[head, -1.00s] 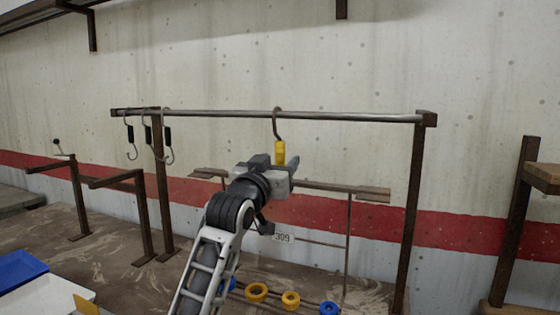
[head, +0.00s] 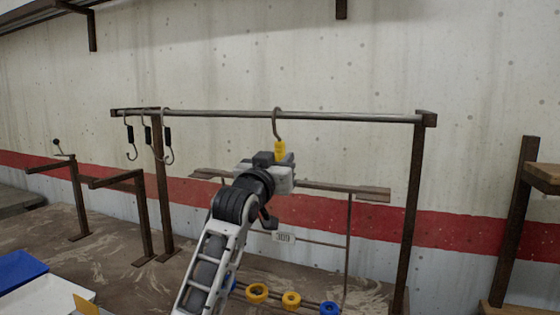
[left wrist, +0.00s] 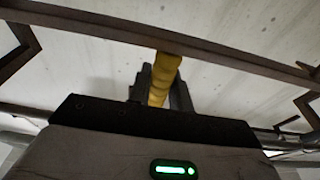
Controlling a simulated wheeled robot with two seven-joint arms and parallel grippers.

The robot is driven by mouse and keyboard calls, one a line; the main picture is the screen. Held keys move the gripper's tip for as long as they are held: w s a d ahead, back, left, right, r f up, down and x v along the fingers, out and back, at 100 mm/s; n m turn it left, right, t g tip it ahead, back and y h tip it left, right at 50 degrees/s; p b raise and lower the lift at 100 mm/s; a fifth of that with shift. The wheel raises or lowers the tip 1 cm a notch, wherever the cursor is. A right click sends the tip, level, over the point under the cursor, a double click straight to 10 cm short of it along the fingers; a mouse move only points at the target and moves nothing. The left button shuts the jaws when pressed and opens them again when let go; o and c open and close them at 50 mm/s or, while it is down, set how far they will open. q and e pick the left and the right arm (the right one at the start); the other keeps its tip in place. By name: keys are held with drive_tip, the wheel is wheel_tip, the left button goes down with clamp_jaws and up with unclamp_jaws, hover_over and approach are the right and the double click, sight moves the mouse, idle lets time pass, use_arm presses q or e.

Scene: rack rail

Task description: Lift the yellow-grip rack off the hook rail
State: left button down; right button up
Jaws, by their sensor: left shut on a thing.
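The rack (head: 350,189) hangs by its hook from the hook rail (head: 340,116). Its yellow grip (head: 280,149) sits just below the hook, and its top bar spreads to both sides behind my gripper. A tag reading 309 hangs at its lower part, with blue and yellow rings along the bottom. My left gripper (head: 281,163) is shut on the yellow grip. In the left wrist view the yellow grip (left wrist: 162,80) stands between the dark fingers. The hook still rests over the rail. My right gripper is not in view.
Several black-grip hooks (head: 147,135) hang at the rail's left end. Brown posts (head: 412,215) hold the rail up. Lower brown stands (head: 140,215) are at left, a blue tray (head: 18,268) at lower left, and a wooden shelf (head: 543,175) at right.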

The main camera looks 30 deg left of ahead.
sight(277, 145)
use_arm(q)
drive_tip(key=shift+r, duration=1.8)
drive_tip(key=shift+s, duration=0.15)
drive_tip(key=r+v, duration=0.1)
drive_tip(key=v, duration=0.7)
drive_tip(key=shift+s+r, duration=0.25)
drive_tip(key=shift+s, duration=0.2)
